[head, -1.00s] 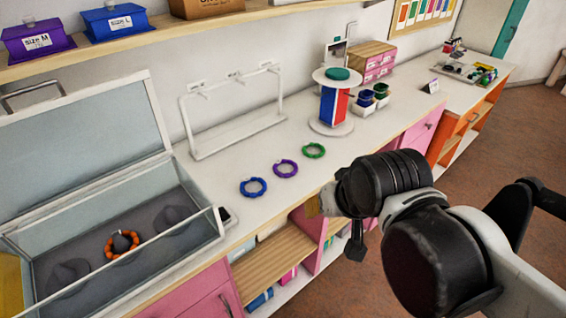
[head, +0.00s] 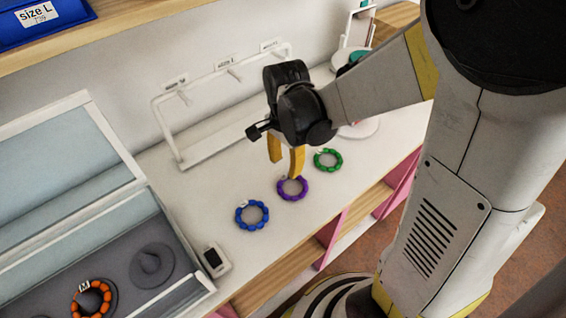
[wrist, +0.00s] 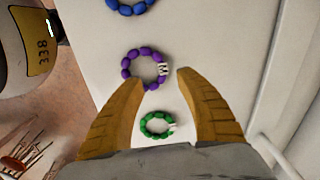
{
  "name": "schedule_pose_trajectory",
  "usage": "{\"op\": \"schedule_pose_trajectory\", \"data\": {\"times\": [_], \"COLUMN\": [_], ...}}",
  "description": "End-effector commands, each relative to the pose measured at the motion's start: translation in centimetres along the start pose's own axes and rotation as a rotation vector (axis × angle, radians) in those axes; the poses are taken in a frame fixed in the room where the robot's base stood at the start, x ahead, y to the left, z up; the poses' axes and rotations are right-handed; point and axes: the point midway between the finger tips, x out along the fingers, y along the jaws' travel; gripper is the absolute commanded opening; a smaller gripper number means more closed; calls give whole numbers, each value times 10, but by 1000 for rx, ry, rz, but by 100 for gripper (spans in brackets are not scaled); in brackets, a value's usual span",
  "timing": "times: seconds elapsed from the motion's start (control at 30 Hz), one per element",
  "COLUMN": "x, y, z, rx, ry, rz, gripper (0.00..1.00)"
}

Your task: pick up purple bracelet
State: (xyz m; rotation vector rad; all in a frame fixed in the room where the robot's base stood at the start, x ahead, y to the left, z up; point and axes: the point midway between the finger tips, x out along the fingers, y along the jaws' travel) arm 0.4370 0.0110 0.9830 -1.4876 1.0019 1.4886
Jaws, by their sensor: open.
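The purple bracelet (head: 292,189) lies flat on the white counter, between the blue bracelet (head: 252,215) and the green bracelet (head: 327,160). In the wrist view the purple bracelet (wrist: 146,68) shows a white tag marked M on its right side. My gripper (head: 285,168) points down with yellow fingers just above and behind the purple bracelet. In the wrist view my gripper (wrist: 157,88) is open and empty, its fingertips on either side of the bracelet's near part. The green bracelet (wrist: 157,125) lies between the fingers lower in that view.
A white rack (head: 190,160) stands behind the bracelets. An open display case (head: 165,285) at left holds an orange bracelet (head: 91,299). A small white device (head: 215,260) sits beside the case. The counter around the bracelets is clear.

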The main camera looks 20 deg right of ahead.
Motion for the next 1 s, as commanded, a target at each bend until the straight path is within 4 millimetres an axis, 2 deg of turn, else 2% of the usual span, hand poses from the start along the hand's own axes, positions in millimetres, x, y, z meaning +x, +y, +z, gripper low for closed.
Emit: {"op": "schedule_pose_trajectory", "data": {"times": [0.03, 0.27, 0.5, 0.77, 0.87, 0.9, 1.0], "x": [8, 23, 61, 64, 64, 64, 64], "y": [-1, -2, -4, -4, -4, -4, -4], "z": [0, 0, 1, 1, 1, 1, 1], "rx": [0, -2, -2, -2, -2, -2, -2], "ry": [0, 0, 1, 1, 1, 1, 1], "rz": [0, -1, -1, -1, -2, -2, -1], "gripper": [42, 42, 42, 42, 13, 1, 0]}}
